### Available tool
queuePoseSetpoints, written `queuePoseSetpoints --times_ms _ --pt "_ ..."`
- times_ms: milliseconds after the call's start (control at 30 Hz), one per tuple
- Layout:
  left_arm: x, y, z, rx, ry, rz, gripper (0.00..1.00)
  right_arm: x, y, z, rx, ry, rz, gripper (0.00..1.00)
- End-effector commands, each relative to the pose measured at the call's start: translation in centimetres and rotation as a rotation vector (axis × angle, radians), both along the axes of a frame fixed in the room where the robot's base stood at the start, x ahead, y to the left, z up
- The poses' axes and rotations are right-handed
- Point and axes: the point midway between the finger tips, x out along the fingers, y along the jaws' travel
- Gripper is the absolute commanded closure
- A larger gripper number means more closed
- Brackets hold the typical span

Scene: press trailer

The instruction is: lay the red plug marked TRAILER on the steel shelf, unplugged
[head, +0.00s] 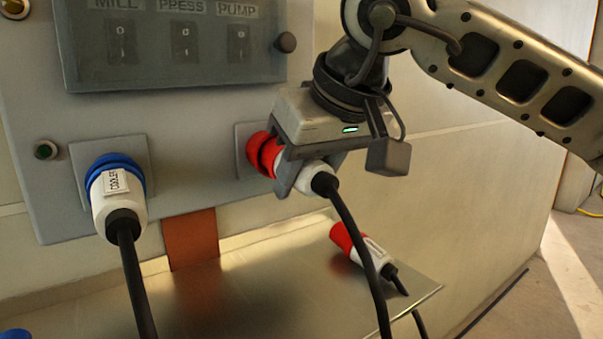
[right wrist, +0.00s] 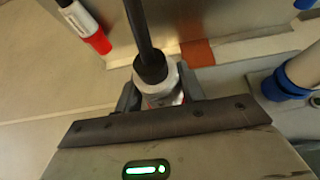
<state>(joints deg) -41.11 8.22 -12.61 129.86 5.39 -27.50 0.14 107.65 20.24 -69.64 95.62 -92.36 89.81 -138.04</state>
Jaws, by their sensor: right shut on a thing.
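A red-and-white plug (head: 322,176) sits at the red socket (head: 262,153) on the grey panel, its black cable hanging down. My right gripper (head: 300,170) is shut around this plug. The plug also shows between the fingers in the right wrist view (right wrist: 155,75). Any label on it is hidden, and I cannot tell whether it is fully seated. A second red-and-white plug (head: 362,249) lies loose on the steel shelf (head: 250,290), near its right end; its label is too small to read. It shows at the upper left of the right wrist view (right wrist: 82,25). My left gripper is out of view.
A blue-and-white plug (head: 108,193) with a label that seems to read COOLER is in the left socket. Its cable hangs over the shelf. A switch box (head: 170,45) marked MILL, PRESS and PUMP is above. The shelf's middle is bare, apart from cables crossing in front.

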Motion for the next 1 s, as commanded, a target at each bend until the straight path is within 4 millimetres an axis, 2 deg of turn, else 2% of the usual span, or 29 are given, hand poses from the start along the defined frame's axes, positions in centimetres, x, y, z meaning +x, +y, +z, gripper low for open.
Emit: queuePoseSetpoints --times_ms 1000 --pt "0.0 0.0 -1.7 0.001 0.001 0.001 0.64 -3.3 -2.4 0.0 0.001 -0.003 -0.001 0.88"
